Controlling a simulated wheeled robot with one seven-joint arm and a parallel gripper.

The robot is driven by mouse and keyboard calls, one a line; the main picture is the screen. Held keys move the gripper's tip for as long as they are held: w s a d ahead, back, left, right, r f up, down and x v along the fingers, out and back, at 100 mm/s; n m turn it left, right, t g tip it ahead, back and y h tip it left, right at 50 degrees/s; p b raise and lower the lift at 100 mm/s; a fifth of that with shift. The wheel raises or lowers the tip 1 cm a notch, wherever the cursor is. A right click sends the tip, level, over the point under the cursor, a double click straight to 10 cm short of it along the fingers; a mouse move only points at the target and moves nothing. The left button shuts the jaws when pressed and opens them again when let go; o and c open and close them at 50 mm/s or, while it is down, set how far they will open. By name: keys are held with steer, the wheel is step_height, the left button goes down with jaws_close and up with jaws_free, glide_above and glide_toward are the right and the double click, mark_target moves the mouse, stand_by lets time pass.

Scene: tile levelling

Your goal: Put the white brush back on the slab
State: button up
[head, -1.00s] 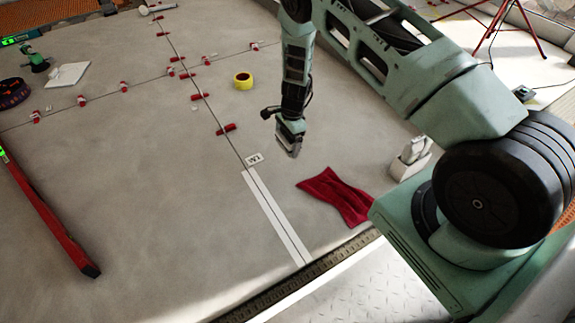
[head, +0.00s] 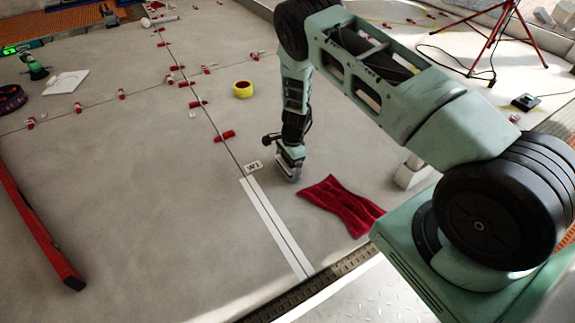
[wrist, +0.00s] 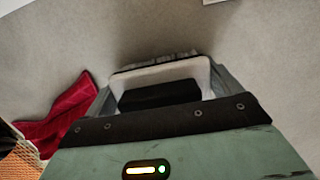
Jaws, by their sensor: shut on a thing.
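My gripper (head: 289,174) is low over the grey slab (head: 150,190), just right of the white strip and the W1 label. In the wrist view my gripper (wrist: 180,98) is shut on the white brush (wrist: 203,70), whose pale body shows around a dark middle part. A dark shadow lies on the slab close beyond the brush. The brush is mostly hidden by the jaws in the head view. I cannot tell whether it touches the slab.
A red cloth (head: 342,205) lies right of my gripper and also shows in the wrist view (wrist: 62,112). A white block (head: 411,174) is partly behind my arm.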

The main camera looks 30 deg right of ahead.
steer(key=o, duration=1.1)
steer(key=shift+c, duration=0.2)
step_height(320, 180, up, 12)
steer(key=d+p, duration=0.2)
steer(key=p, duration=0.5)
steer(key=s+a+r+n+y, duration=0.1)
steer(key=s+a+r+n, duration=0.45)
steer(key=a+r, duration=0.5)
steer(key=s+a+r+n, duration=0.55)
steer(key=a+r, duration=0.45)
steer(key=r, duration=0.2)
steer(key=s+r+n, duration=0.3)
steer(key=s+n, duration=0.2)
steer(key=s, duration=0.3)
steer(key=s+a+r+n+h, duration=0.1)
steer(key=s+r+n, duration=0.3)
steer(key=s, duration=0.3)
steer(key=s+a+r+n+h, duration=0.1)
steer(key=s+r+n, duration=0.3)
steer(key=s, duration=0.4)
steer(key=shift+s+a+n, duration=0.15)
steer(key=shift+s+n, duration=0.15)
steer(key=shift+n, duration=0.5)
steer(key=shift+r, duration=0.1)
